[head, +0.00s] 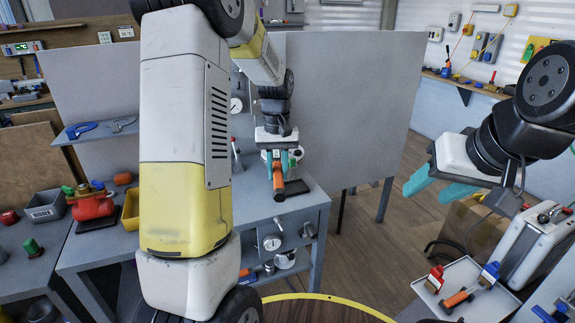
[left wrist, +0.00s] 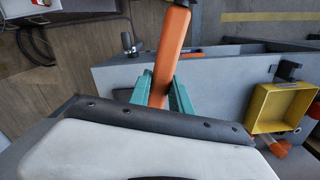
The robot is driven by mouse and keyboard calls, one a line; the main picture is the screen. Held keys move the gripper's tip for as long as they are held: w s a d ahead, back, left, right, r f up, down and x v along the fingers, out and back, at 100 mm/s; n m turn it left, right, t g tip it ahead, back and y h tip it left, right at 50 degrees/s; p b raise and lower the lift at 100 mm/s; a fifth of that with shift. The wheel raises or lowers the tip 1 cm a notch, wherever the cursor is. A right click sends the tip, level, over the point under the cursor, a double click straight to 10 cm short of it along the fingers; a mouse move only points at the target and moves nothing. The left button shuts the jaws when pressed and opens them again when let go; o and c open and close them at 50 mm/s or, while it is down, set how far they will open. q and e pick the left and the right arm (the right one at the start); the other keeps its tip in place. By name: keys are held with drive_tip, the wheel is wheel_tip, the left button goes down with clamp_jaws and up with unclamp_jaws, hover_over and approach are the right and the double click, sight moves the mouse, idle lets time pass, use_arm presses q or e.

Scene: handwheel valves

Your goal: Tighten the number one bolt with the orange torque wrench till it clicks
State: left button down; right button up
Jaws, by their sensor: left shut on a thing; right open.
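The orange torque wrench (head: 278,183) is in my left gripper (head: 273,166), above the grey workbench (head: 311,198) in the head view. In the left wrist view the wrench's orange bar (left wrist: 172,48) passes between the teal fingers of my left gripper (left wrist: 162,95), which are shut on it. The wrench's working end is hidden by the gripper and wrist. I cannot make out the number one bolt or its number in either view. My right gripper (head: 438,188) is open and empty, off to the right above the floor.
A red valve (head: 92,207), a grey bin (head: 45,206) and a yellow bin (head: 131,211) are on the left benches. A tray (head: 480,311) with tools is at lower right. My left arm hides much of the bench.

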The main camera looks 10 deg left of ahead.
use_arm(q)
drive_tip(key=shift+w+d+n, duration=0.15)
drive_tip(key=shift+d+n, duration=0.15)
drive_tip(key=shift+d, duration=0.15)
drive_tip(key=shift+r, duration=0.75)
idle(0.4)
idle(0.3)
